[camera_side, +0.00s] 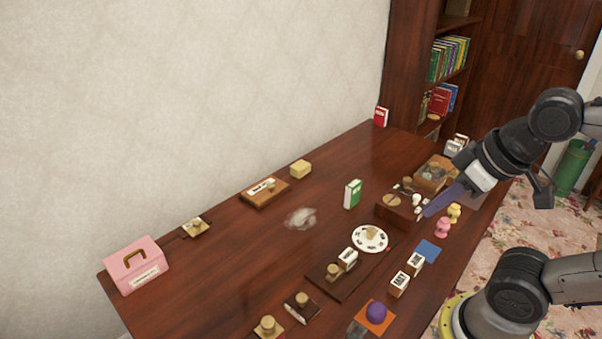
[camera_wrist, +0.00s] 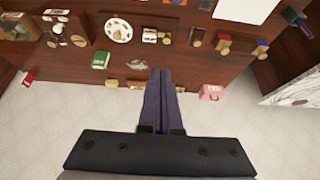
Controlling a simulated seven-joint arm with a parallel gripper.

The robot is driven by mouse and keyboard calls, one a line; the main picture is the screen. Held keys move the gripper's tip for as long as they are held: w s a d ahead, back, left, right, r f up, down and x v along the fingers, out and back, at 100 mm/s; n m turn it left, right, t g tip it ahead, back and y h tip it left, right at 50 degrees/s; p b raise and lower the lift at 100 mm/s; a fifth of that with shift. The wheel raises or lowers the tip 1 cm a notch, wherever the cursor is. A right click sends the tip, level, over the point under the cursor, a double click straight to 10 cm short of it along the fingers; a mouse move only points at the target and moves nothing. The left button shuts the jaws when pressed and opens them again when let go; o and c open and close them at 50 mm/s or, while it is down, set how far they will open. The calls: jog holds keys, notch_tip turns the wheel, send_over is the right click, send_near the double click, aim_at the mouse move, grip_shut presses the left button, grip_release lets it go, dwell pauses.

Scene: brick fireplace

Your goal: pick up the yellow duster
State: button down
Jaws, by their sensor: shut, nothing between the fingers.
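A small pale-yellow block (camera_side: 300,169), which looks like the yellow duster, lies on the table near the wall. In the wrist view a small yellow shape (camera_wrist: 112,83) at the table's wall-side edge appears to be the same block. My gripper (camera_side: 425,213) is shut and empty, its purple fingers angled down to the left. It is above the right part of the table, well apart from the block. In the wrist view the closed fingers (camera_wrist: 165,73) point up the picture, to the right of the yellow shape.
A wooden board (camera_side: 264,192) lies beside the block, with a green box (camera_side: 353,194) to its right. A pink case (camera_side: 136,265) stands at the left end. The wall bounds the far edge.

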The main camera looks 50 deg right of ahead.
dwell(0.3)
grip_release()
dwell(0.4)
